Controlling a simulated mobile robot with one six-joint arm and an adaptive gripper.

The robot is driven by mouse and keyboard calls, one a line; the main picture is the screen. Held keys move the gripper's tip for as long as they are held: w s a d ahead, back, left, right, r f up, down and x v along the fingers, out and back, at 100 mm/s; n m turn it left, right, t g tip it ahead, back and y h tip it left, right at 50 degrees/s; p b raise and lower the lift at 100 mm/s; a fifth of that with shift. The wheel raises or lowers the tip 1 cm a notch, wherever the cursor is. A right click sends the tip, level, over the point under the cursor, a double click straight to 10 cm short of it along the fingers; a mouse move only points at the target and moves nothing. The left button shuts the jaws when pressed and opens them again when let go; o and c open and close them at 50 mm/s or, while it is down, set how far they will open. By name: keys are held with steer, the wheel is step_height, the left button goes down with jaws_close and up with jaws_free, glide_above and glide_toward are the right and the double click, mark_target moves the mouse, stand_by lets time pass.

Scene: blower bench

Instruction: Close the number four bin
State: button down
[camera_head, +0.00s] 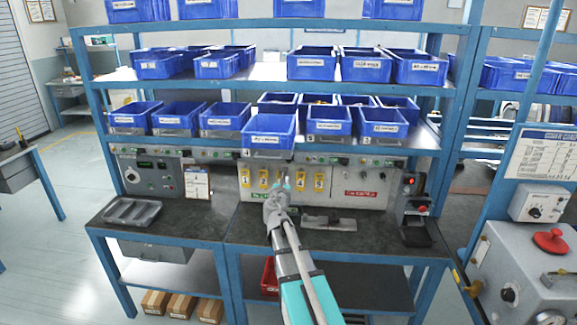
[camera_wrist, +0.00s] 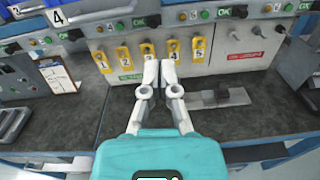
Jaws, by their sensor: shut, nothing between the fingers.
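The number four bin (camera_head: 268,138) is a blue open-top bin on the lower bin shelf. It sticks out towards me past the bins on either side, and a "4" tag (camera_head: 247,153) shows at its lower left. In the wrist view only the "4" tag (camera_wrist: 58,17) and some of the front edge near it show at the top left. My gripper (camera_head: 286,182) is below the bin and a little to its right, over the bench and in front of the yellow numbered tags. In the wrist view my gripper (camera_wrist: 160,66) has its fingertips together, empty and apart from the bin.
Neighbouring blue bins (camera_head: 225,120) and (camera_head: 329,125) sit further back on the shelf. A grey panel with yellow tags (camera_wrist: 148,52) stands behind my fingers. A grey tray (camera_head: 132,211) and a metal fixture (camera_head: 329,223) lie on the dark bench (camera_head: 225,215).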

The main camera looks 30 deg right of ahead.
steer(key=shift+w+n, duration=0.2)
steer(key=shift+n, duration=0.4)
steer(key=shift+w+d, duration=0.1)
steer(key=x, duration=1.3)
steer(key=shift+w+d+r, duration=0.15)
steer(key=shift+w+d, duration=0.05)
steer(key=shift+w, duration=0.15)
steer(key=x, duration=1.4)
steer(key=shift+w, duration=0.2)
steer(key=shift+s+a+r, duration=0.1)
steer(key=shift+a, duration=0.05)
steer(key=v, duration=1.3)
steer(key=shift+s, duration=0.45)
